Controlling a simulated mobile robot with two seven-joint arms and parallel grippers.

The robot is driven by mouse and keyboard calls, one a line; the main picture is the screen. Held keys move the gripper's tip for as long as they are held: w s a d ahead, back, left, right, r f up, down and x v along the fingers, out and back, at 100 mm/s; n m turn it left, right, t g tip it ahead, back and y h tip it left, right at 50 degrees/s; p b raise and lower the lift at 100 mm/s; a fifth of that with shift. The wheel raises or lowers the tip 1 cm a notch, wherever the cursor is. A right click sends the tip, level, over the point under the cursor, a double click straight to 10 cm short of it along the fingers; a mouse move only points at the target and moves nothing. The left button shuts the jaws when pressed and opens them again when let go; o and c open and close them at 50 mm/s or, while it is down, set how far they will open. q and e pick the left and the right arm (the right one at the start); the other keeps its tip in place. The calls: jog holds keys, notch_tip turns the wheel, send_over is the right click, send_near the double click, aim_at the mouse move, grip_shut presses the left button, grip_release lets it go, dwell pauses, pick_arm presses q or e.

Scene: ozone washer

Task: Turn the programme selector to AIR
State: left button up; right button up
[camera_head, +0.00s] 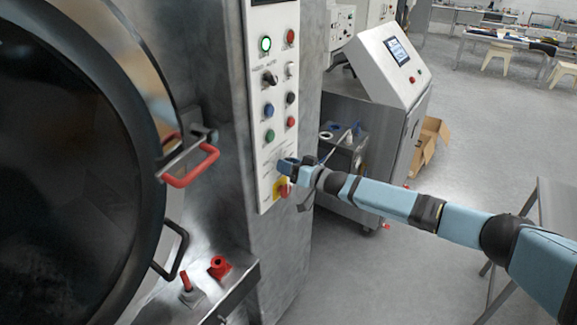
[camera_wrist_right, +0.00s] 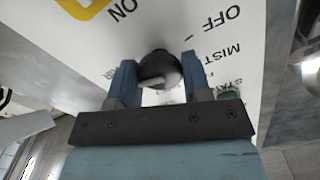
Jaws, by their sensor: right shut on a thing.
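The control panel (camera_head: 270,130) is a tall white strip on the steel washer. My right gripper (camera_head: 287,165) is at its lower part, above a red and yellow switch (camera_head: 281,187). In the right wrist view my right gripper (camera_wrist_right: 161,75) has its two blue fingers on either side of a dark round knob (camera_wrist_right: 160,68) with a pale pointer bar, and is shut on it. OFF and MIST are printed to the right of the knob, and ON at the upper left. In the head view the gripper hides this knob. My left gripper is not in view.
Above the gripper the panel carries several buttons and a black selector knob (camera_head: 270,78); a green lamp (camera_head: 265,44) is lit. The round door with a red handle (camera_head: 190,168) is at left. A steel cabinet (camera_head: 385,110) with a screen stands behind my right arm.

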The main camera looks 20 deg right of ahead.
jog(key=o, duration=0.9)
jog(key=b+v, duration=0.3)
jog(key=v, duration=1)
jog(key=shift+s+d, duration=0.25)
